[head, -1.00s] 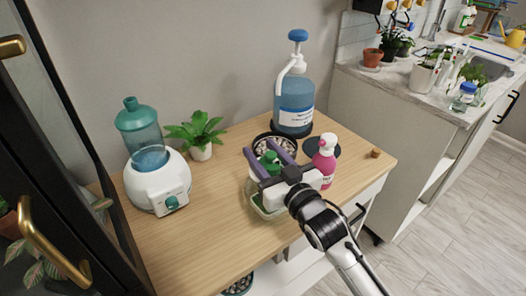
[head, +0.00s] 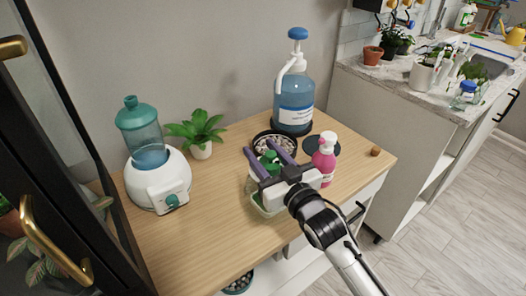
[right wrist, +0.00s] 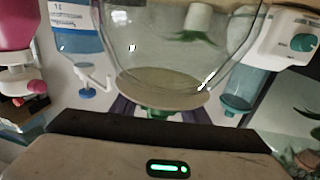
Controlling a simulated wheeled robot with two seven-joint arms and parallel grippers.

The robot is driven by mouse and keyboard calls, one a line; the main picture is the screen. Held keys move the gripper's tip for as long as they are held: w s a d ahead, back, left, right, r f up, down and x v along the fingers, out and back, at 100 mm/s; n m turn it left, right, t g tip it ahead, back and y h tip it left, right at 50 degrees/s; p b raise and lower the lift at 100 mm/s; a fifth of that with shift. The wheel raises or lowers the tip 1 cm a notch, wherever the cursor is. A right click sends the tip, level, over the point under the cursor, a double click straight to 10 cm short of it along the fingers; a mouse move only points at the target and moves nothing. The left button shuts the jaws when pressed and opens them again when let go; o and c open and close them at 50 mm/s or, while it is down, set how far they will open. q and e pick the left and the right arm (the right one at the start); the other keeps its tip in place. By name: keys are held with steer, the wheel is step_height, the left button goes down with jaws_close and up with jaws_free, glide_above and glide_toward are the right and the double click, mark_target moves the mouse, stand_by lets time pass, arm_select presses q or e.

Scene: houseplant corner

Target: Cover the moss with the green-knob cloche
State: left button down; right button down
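The green-knob cloche (head: 258,204) is a clear glass dome near the front edge of the wooden cabinet top. Its green knob (head: 270,158) points up, and its glass fills the upper middle of the right wrist view (right wrist: 165,45). My right gripper (head: 268,152) is over the cloche, its two purple fingers on either side of the knob and drawn in on it. The gripper's body hides much of the dome. I cannot make out the moss for certain. My left gripper is not in view.
A pink pump bottle (head: 324,160) stands close right of my gripper. A black dish of pebbles (head: 284,139) and a large blue pump bottle (head: 295,100) are behind. A potted plant (head: 197,130) and a white humidifier (head: 158,185) stand left. The wooden top (head: 205,225) is clear at front left.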

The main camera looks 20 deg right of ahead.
steer(key=c, duration=0.9)
jaws_free()
steer(key=shift+r, duration=0.25)
steer(key=shift+c, duration=0.2)
steer(key=shift+f, duration=0.35)
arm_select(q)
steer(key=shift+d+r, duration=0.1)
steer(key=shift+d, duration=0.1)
arm_select(e)
steer(key=v, duration=1)
steer(key=shift+s+r, duration=0.2)
steer(key=shift+s, duration=0.1)
